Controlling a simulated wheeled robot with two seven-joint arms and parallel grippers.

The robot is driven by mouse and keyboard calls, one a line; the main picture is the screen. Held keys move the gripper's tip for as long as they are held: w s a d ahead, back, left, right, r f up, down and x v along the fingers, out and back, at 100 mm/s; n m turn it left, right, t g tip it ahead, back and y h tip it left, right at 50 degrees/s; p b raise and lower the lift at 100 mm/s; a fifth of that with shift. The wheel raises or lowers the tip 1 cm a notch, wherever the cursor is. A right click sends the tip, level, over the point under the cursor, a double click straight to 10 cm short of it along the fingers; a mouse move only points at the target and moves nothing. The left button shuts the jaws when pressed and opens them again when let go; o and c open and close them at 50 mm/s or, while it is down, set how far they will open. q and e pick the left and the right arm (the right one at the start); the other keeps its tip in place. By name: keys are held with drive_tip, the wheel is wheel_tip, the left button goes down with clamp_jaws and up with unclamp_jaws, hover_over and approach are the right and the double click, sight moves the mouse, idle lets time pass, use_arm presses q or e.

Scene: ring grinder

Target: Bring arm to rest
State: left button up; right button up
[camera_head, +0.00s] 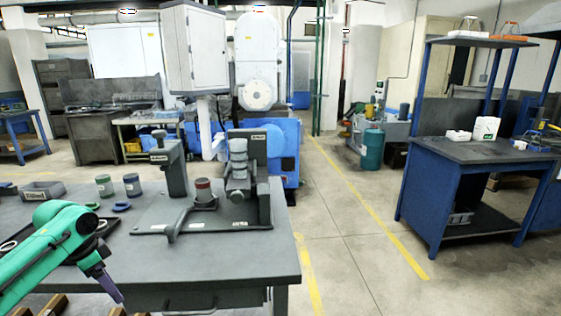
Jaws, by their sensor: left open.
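My left arm comes in green from the left edge over the front left of the grey worktable (240,268). Its gripper (112,287) points down at the table's front left edge. It is open, with nothing visible between its fingers, though they nearly overlap from this angle. My right gripper is not in view.
A dark tray (100,226) lies partly behind my left arm. A grey bin (43,190), a green pot (104,185) and a dark pot (132,184) stand at the back left. A blue workbench (430,200) is at the right. The floor between is clear.

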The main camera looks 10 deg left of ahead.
use_arm(q)
drive_tip(key=s+d+f+g, duration=0.1)
drive_tip(key=s+d+f, duration=0.2)
drive_tip(key=d+f, duration=0.45)
drive_tip(key=s+d+f, duration=0.3)
drive_tip(key=d+f, duration=0.2)
drive_tip(key=f, duration=0.5)
drive_tip(key=s+d+r+n+t, duration=0.2)
drive_tip(key=s+d+n+t, duration=0.15)
drive_tip(key=d, duration=1.15)
drive_tip(key=s+f+g+p, duration=0.1)
drive_tip(key=s+f, duration=0.1)
drive_tip(key=f, duration=0.9)
drive_tip(key=s+f+g, duration=0.1)
drive_tip(key=s+f, duration=0.1)
drive_tip(key=f, duration=1)
drive_tip(key=s+a+f+g+y, duration=0.1)
drive_tip(key=s+a+f, duration=0.1)
drive_tip(key=s+f, duration=1)
drive_tip(key=s+m, duration=0.1)
drive_tip(key=s, duration=0.3)
drive_tip(key=shift+a+f+p, duration=0.25)
drive_tip(key=shift+a+p, duration=0.1)
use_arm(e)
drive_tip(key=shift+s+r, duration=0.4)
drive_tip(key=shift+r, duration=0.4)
